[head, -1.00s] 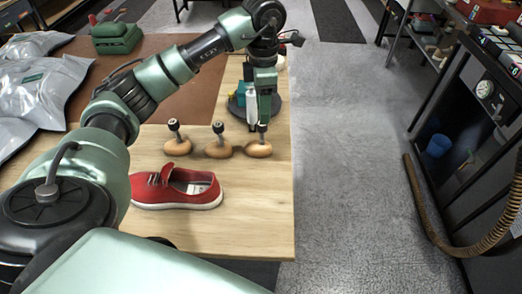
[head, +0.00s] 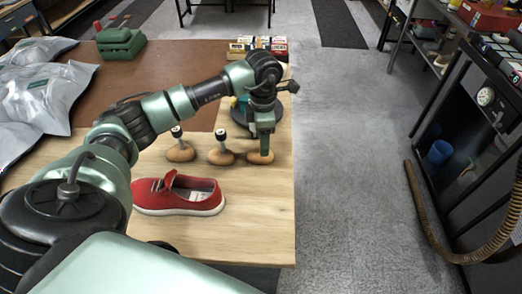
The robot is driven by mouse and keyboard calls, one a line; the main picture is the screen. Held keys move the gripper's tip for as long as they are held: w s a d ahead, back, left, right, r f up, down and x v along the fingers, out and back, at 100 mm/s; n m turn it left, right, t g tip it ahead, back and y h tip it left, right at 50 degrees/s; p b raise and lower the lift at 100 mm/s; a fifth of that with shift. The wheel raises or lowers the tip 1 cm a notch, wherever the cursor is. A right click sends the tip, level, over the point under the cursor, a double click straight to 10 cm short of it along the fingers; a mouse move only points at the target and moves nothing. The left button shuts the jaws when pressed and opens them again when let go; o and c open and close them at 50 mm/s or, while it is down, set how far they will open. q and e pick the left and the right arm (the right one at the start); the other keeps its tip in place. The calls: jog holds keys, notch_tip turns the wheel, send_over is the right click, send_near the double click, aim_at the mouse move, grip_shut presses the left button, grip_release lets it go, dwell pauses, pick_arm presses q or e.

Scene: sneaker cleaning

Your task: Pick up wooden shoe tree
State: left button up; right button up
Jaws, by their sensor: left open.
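Several items stand in the middle of the wooden table. Three are rounded, tan wooden pieces in a row: a left one (head: 180,153) and a middle one (head: 221,156), each with an upright dark-topped knob, and a right one (head: 260,158). I take these to be the wooden shoe trees, though they are small in view. My left gripper (head: 264,150) points straight down at the right piece and hides its knob. It is open, its fingers low around or in front of that knob; I cannot tell if they touch. My right gripper is out of view.
A red sneaker (head: 179,195) lies in front of the row. A dark round thing (head: 276,112) stands behind my left gripper, partly hidden. Small boxes (head: 258,46), a green case (head: 120,43) and grey bags (head: 40,85) are farther back. The table's front right is clear.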

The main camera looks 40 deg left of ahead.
pick_arm(q)
grip_shut()
dwell(1.3)
